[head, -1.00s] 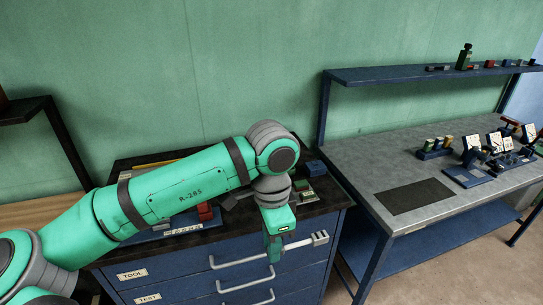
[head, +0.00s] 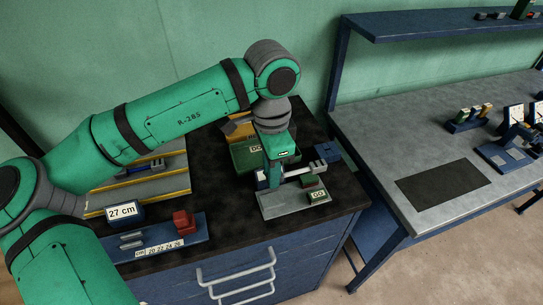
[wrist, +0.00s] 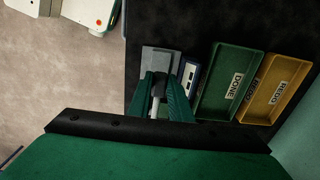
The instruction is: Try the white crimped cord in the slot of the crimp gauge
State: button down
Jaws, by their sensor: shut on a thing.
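My gripper (head: 274,178) is shut on the white crimped cord (head: 298,171), over the front right of the dark cabinet top. The cord reaches out to the right, with its grey forked end (head: 318,166) beyond the fingers. I cannot make out the slot.
A green tray (head: 246,162) and a yellow tray (head: 240,131) stand behind the gripper. The wrist view shows their labels, "DONE" and "REDO". A blue block (head: 326,150) lies at back right. A rack with a red block (head: 184,222) stands left. The grey bench (head: 375,125) is at right.

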aim_at(271, 200)
jog(key=shift+w+f, duration=0.15)
jog(key=shift+f, duration=0.1)
jog(key=shift+a+f, duration=0.1)
jog(key=shift+f, duration=2.75)
jog(key=shift+f, duration=0.85)
jog(key=c, duration=1.5)
grip_release()
jog(key=shift+c, duration=0.2)
jog(key=shift+r, duration=0.1)
notch_tip(271, 200, up, 11)
jog(key=shift+f, duration=0.2)
jog(key=shift+r, duration=0.1)
